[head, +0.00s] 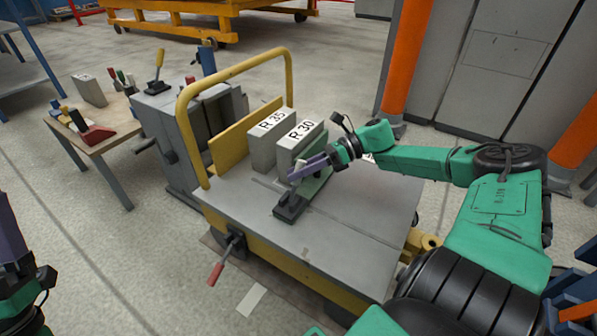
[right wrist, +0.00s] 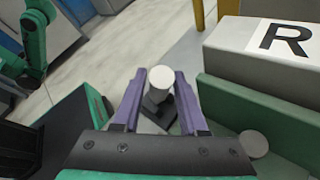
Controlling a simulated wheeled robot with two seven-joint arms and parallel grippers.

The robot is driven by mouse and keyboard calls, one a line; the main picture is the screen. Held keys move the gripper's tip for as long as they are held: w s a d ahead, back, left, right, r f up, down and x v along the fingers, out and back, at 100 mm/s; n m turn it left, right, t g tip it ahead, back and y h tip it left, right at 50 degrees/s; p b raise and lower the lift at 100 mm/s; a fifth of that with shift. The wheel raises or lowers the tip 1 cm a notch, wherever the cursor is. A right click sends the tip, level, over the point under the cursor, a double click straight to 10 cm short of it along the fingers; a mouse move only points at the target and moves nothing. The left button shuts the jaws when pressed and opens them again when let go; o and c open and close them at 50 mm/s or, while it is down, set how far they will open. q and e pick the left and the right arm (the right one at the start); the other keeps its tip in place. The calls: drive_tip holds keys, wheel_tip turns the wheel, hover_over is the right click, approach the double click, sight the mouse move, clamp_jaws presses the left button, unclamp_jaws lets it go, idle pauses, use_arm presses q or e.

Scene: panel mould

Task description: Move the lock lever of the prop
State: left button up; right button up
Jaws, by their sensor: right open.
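The prop (head: 318,186) is a green upright piece with a dark foot, standing on the grey table top against the block marked R 30. Its lock lever (head: 293,190) is dark with a pale round knob, near the foot. In the right wrist view the lever's white knob (right wrist: 160,77) shows between the purple fingers, with its dark stem below. My right gripper (head: 305,168) is open, its fingers on either side of the knob; I cannot tell whether they touch it. My left gripper (head: 10,235) is partly in view at the left edge, away from the table; its jaws are unclear.
Grey blocks marked R 35 (head: 264,145) and R 30 (head: 300,143) stand behind the prop. A yellow tube frame (head: 236,70) rises at the table's left side. A red-handled crank (head: 216,273) hangs at the front. The front and right of the table top (head: 355,225) are clear.

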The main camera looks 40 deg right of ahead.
clamp_jaws()
idle(1.4)
